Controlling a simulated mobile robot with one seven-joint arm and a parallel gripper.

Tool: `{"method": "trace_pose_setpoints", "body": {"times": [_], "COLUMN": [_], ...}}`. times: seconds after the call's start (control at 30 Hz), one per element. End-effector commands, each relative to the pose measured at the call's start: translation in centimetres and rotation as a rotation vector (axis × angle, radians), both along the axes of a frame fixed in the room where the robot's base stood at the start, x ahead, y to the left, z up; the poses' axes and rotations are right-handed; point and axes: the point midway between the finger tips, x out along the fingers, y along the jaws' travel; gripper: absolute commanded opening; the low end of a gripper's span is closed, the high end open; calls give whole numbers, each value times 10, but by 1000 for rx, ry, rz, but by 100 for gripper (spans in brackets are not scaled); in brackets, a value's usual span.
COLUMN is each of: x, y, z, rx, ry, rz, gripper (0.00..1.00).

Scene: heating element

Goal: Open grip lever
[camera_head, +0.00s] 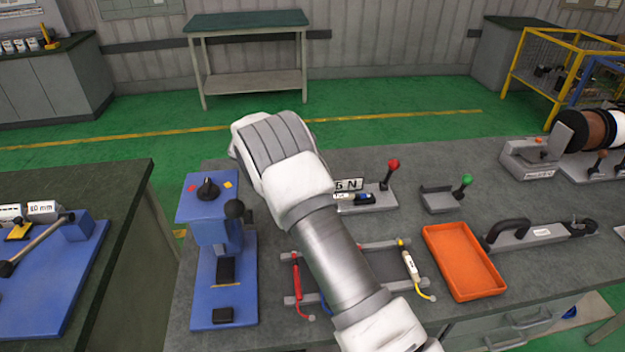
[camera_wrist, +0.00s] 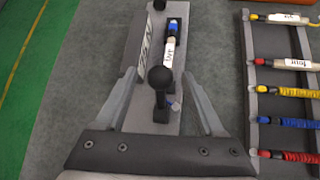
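In the wrist view a lever with a black ball knob (camera_wrist: 160,77) stands on a grey fixture (camera_wrist: 143,85). A labelled piece with a blue and black end (camera_wrist: 170,42) lies on this fixture behind the knob. My gripper (camera_wrist: 158,76) is open, its two fingers apart on either side of the lever. I cannot tell whether either finger touches it. In the head view my arm hides the fingers and this knob.
A rack (camera_head: 380,262) with coloured leads lies in front, partly under my arm. A blue press (camera_head: 222,250) stands left. An orange tray (camera_head: 462,262) and a green-knobbed fixture (camera_head: 440,200) stand right. Bare bench (camera_head: 425,165) shows behind the fixtures.

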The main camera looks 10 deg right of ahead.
Motion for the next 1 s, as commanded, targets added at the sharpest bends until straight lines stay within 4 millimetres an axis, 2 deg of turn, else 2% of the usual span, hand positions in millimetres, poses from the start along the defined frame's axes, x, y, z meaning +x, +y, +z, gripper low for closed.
{"method": "trace_pose_setpoints", "body": {"times": [0.23, 0.37, 0.8, 1.0], "x": [-1, -3, -21, -27], "y": [3, 14, 90, 116], "z": [2, 12, 81, 104], "rx": [1, 2, 2, 2], "ry": [0, -2, -3, -1], "rz": [0, 1, 2, 2], "gripper": [70, 70, 70, 70]}}
